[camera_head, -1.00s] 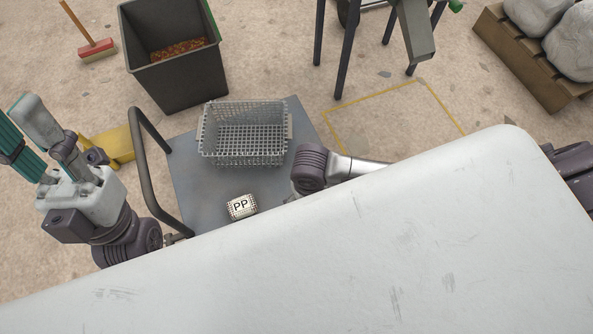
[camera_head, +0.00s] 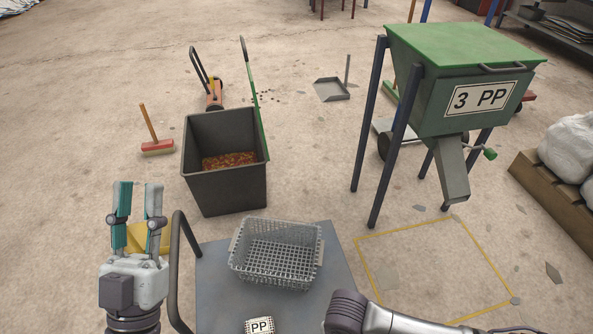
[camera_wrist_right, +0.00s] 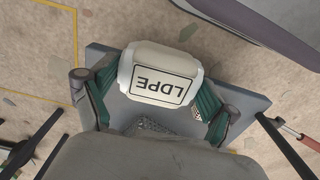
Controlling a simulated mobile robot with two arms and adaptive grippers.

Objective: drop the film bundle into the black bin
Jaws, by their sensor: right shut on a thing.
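The film bundle (camera_wrist_right: 158,72), white with rounded edges and an LDPE label, shows in the right wrist view. My right gripper (camera_wrist_right: 157,97) is shut on it, with a teal-padded finger at each side. In the head view this gripper and the bundle are out of sight; only part of my right arm shows at the bottom. The black bin (camera_head: 222,190) stands on the floor left of centre, its green lid open at the right, with reddish-brown bits inside. My left gripper (camera_head: 138,200) is empty, fingers apart and pointing up, in front of the bin and to its left.
A grey cart (camera_head: 215,285) with a dark handle carries a wire basket (camera_head: 277,258) and a PP-labelled block (camera_head: 260,326). A green hopper (camera_head: 455,85) marked 3 PP stands right.

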